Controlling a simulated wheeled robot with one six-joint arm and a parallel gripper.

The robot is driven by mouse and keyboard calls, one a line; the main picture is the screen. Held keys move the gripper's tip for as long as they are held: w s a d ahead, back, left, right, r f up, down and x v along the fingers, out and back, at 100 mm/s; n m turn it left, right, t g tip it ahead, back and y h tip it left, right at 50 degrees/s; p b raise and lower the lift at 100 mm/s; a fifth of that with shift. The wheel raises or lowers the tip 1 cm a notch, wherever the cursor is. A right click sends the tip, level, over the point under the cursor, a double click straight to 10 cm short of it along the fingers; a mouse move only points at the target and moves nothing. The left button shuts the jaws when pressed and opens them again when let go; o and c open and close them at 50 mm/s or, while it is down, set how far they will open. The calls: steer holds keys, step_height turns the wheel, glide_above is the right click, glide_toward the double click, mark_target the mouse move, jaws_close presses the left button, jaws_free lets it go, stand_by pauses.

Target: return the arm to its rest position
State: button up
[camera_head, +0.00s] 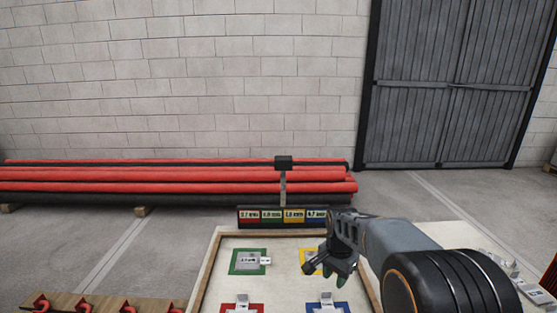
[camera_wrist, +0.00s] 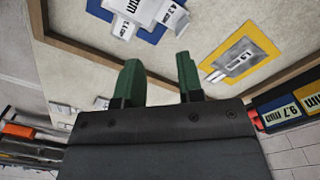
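My arm reaches in from the lower right in the head view. My gripper (camera_head: 340,279) hangs over the right part of a framed board (camera_head: 284,244), beside the yellow square (camera_head: 306,257), which it partly covers. In the wrist view my gripper (camera_wrist: 160,75) shows two green fingers spread apart. Only bare board shows between them, so it is open and empty. The fingers point toward the blue square (camera_wrist: 98,8), which carries a light grey labelled part (camera_wrist: 150,10). The yellow square (camera_wrist: 262,45) with its own labelled part (camera_wrist: 238,58) lies to the right.
The board also has a green square (camera_head: 236,268) and a red square (camera_head: 228,309), each with a grey part. A sign with coloured size labels (camera_head: 282,217) stands at its back edge. More grey parts (camera_head: 530,291) lie at right. Red pipes (camera_head: 180,187) lie along the wall behind.

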steer(key=s+r+n+t+p, duration=0.3)
steer(key=s+r+n+p, duration=0.6)
steer(key=s+r, duration=0.6)
steer(key=shift+s+r+n+t+p, duration=0.3)
steer(key=shift+s+n+t+p, duration=0.15)
steer(key=shift+s, duration=1.2)
